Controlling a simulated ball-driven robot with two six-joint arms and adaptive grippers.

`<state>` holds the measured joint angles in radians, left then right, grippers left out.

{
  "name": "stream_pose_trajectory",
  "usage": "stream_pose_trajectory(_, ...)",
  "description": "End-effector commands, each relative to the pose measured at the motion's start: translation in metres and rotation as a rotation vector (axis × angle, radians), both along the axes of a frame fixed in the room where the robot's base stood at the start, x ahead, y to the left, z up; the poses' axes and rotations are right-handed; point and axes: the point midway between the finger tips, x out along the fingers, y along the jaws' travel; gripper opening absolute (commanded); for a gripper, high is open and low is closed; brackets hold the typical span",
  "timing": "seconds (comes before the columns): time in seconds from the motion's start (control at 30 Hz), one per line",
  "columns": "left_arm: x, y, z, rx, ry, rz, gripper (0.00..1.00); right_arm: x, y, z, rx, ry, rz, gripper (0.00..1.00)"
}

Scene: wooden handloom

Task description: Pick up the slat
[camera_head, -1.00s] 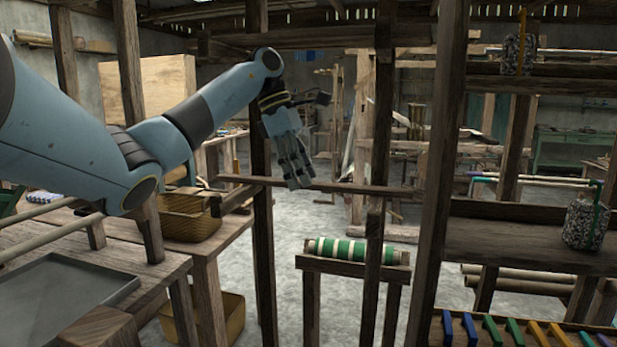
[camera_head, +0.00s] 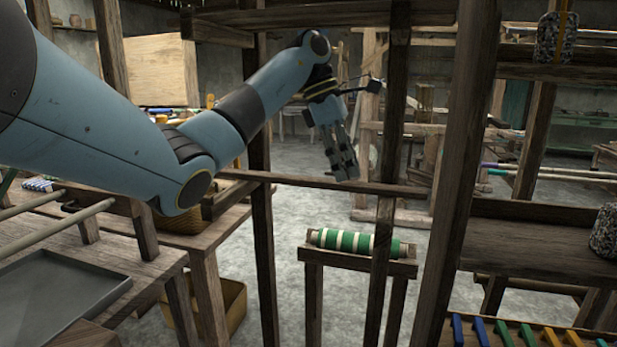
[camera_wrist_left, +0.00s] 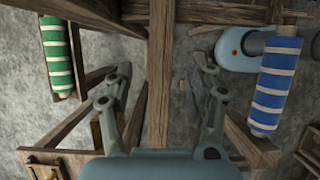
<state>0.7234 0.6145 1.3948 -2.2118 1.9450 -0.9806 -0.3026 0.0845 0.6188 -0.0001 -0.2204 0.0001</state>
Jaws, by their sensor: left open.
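My left gripper (camera_head: 345,165) is open and empty, its fingers pointing down beside the horizontal wooden rail (camera_head: 290,180) of the loom frame. In the left wrist view, my left gripper (camera_wrist_left: 162,75) has its two fingers spread wide, one on each side of a long wooden beam (camera_wrist_left: 160,60) that lies below. I cannot tell how far the fingers are from that beam. No piece is clearly recognisable as the slat. My right gripper is not in view.
A green-and-white striped roll (camera_head: 360,243) rests on a wooden stand, and a blue striped roll (camera_wrist_left: 275,85) shows in the wrist view. Upright posts (camera_head: 387,150) stand close to the gripper. A grey tray (camera_head: 55,300) lies on the left bench. Coloured pieces (camera_head: 505,333) line the right shelf.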

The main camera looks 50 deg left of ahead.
Motion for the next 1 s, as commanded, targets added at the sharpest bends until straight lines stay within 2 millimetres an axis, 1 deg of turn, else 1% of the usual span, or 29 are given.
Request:
stream_pose_trajectory(0.1,0.005,-0.008,0.001,-0.001,-0.001,0.0,0.56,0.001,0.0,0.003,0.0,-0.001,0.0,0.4)
stream_pose_trajectory(0.27,0.019,-0.034,0.002,-0.003,-0.001,-0.003,0.56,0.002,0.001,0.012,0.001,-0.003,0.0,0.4)
stream_pose_trajectory(0.3,0.021,-0.037,-0.002,-0.002,0.004,-0.001,0.56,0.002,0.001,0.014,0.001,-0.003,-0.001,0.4)
stream_pose_trajectory(0.4,0.022,-0.041,-0.017,-0.001,0.005,0.0,0.56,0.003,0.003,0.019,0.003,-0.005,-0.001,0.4)
stream_pose_trajectory(0.5,0.024,-0.042,-0.026,0.001,0.002,0.001,0.56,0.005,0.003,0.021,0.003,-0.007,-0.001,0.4)
stream_pose_trajectory(0.73,0.025,-0.043,-0.029,0.002,0.001,0.0,0.56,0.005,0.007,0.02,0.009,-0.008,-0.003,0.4)
stream_pose_trajectory(0.77,0.025,-0.043,-0.029,0.002,0.001,0.0,0.53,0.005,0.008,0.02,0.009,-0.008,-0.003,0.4)
stream_pose_trajectory(1.0,0.025,-0.043,-0.028,0.002,0.001,0.0,0.22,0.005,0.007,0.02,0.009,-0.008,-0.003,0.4)
